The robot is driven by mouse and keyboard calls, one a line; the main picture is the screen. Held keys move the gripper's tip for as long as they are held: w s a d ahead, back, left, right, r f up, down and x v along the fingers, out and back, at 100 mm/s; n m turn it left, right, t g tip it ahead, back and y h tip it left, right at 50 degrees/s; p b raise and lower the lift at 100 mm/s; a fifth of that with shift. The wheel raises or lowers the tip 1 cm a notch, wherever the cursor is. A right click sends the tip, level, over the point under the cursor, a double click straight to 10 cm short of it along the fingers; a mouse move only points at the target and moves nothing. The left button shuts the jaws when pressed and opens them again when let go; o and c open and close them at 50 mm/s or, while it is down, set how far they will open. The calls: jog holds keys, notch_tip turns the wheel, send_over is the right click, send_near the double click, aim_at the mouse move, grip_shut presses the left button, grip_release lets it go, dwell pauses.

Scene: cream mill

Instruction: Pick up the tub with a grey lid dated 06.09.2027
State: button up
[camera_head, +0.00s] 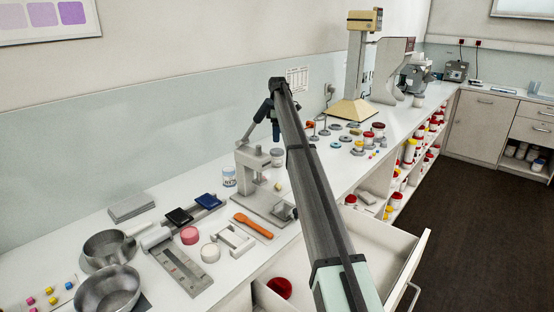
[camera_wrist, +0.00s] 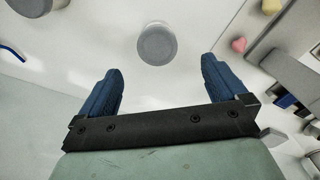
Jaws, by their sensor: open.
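A tub with a round grey lid (camera_wrist: 157,46) lies ahead of my fingers in the wrist view, roughly centred between them. It is likely the small pale tub (camera_head: 277,157) right of the press in the head view. Another white tub with a blue label (camera_head: 229,177) stands left of the press. No date is readable on either. My gripper (camera_head: 268,120) is above the bench, near the wall. It also shows in the wrist view (camera_wrist: 160,66), blue fingers wide apart with nothing between them.
A grey press (camera_head: 260,190) stands beside the tubs. Pans (camera_head: 108,248), a pink-lidded pot (camera_head: 190,235) and an orange tool (camera_head: 253,225) lie left and in front. Several red-topped pots (camera_head: 378,128) and a tall cream-coloured machine (camera_head: 357,75) stand to the right. A drawer (camera_head: 408,262) is open below.

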aim_at(277, 151)
jog(key=shift+a+f, duration=0.1)
jog(key=shift+a, duration=0.15)
notch_tip(277, 151, down, 8)
jog(key=shift+r, duration=0.1)
jog(key=shift+w+d+f, duration=0.1)
jog(key=shift+w+f, duration=0.05)
jog(key=shift+f, duration=1.3)
jog(key=shift+w+d+f, duration=0.1)
jog(key=shift+w+f, duration=0.05)
jog(key=shift+f, duration=1.25)
jog(key=shift+c, duration=0.5)
jog(key=c, duration=1)
jog(key=shift+c, duration=0.5)
jog(key=shift+r, duration=0.15)
